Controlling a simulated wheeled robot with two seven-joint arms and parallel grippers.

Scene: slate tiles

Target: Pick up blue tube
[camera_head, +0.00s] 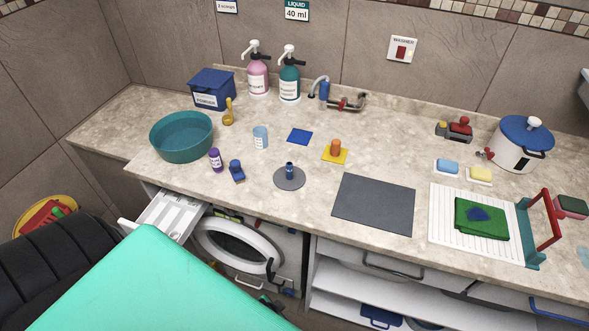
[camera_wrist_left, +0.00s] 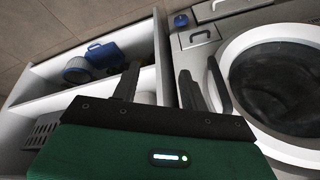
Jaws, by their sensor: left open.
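A small upright dark blue tube-like piece (camera_head: 289,170) stands on a round grey disc (camera_head: 289,181) in the middle of the counter. A second, chunkier blue item (camera_head: 237,171) stands to its left; I cannot tell for certain which is the blue tube. My left gripper (camera_wrist_left: 159,74) shows in the left wrist view, with its two dark fingers apart and nothing between them. It is down by the washing machine and an open shelf, away from both blue items. My right gripper is in neither view.
A purple bottle (camera_head: 215,159), a light blue cup (camera_head: 260,137) and a teal basin (camera_head: 182,136) stand near the blue items. A grey mat (camera_head: 374,204) lies to the right.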

